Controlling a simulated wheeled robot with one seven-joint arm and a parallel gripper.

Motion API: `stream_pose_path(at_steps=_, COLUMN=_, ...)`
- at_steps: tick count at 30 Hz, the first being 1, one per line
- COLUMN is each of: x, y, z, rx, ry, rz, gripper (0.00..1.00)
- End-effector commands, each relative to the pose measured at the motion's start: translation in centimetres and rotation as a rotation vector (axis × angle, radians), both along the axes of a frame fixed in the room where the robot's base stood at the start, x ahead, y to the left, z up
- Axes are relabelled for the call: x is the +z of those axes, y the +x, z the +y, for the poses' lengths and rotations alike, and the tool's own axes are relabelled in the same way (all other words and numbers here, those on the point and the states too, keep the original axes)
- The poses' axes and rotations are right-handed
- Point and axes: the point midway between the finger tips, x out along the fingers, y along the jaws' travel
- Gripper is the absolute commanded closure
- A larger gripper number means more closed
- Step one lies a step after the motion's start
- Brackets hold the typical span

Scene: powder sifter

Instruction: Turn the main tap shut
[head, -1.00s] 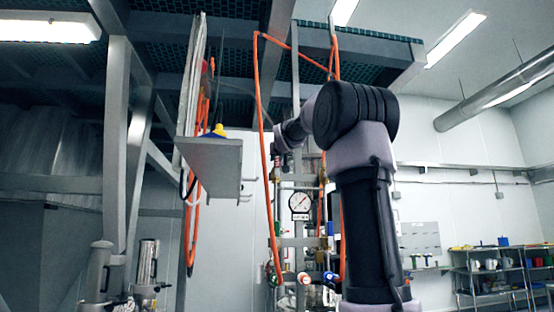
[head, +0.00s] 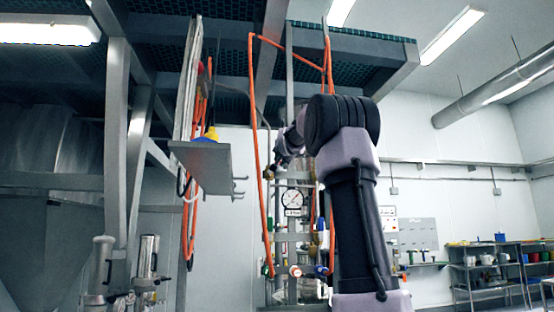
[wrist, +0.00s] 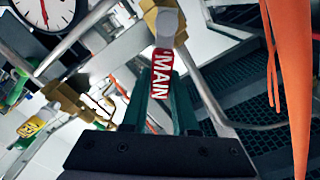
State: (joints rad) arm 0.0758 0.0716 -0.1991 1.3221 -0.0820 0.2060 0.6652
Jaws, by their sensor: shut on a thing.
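The main tap shows in the wrist view as a brass valve body (wrist: 163,22) with a red lever (wrist: 161,78) marked MAIN in white. The lever points from the brass body down towards my gripper. My gripper (wrist: 160,100) has its two dark green fingers on either side of the lever and is shut on it. The lever's lower end is between the fingers. In the head view, my forearm and wrist reach to the pipework above the gauge; the fingers and lever are too small to make out there.
A pressure gauge (head: 292,198) sits on the pipe rack close below my wrist; it also shows in the wrist view (wrist: 45,10). Orange hoses (head: 254,130) hang around the rack. A grey shelf (head: 205,165) juts out to its left. Another brass valve (wrist: 62,98) is at left in the wrist view.

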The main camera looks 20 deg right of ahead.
Motion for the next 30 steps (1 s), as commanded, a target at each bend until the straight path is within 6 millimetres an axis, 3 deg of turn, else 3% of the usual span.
stream_pose_path(at_steps=18, x=-3.0, y=-0.5, z=-1.6, rx=-0.002, ry=0.556, rz=-0.158, gripper=1.0)
stream_pose_path(at_steps=30, x=-4.6, y=-0.5, z=-1.6, rx=-0.002, ry=0.803, rz=-0.229, gripper=1.0)
